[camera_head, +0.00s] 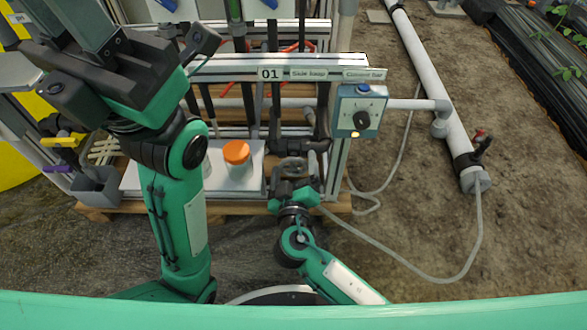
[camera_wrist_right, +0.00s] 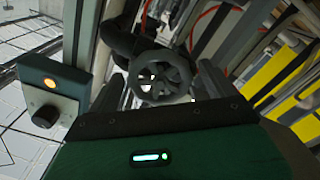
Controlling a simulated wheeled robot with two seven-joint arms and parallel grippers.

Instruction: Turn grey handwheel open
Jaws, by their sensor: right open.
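The grey handwheel (camera_head: 290,166) sits low on the pipework at the right end of the skid, partly covered by my right gripper (camera_head: 292,184) in the head view. In the right wrist view the handwheel (camera_wrist_right: 161,77) is a dark, spoked round wheel facing the camera. My right gripper (camera_wrist_right: 160,88) is open, with one finger on each side of the wheel. I cannot tell whether either finger touches the rim. My left gripper (camera_head: 85,35) is raised at the upper left, its tips cut off by the picture edge.
A blue-grey control box (camera_head: 361,110) with a black knob and a lit lamp is just right of the handwheel. It shows at left in the wrist view (camera_wrist_right: 50,95). An orange-capped container (camera_head: 237,155) stands to the left. A hose (camera_head: 430,278) loops over open soil.

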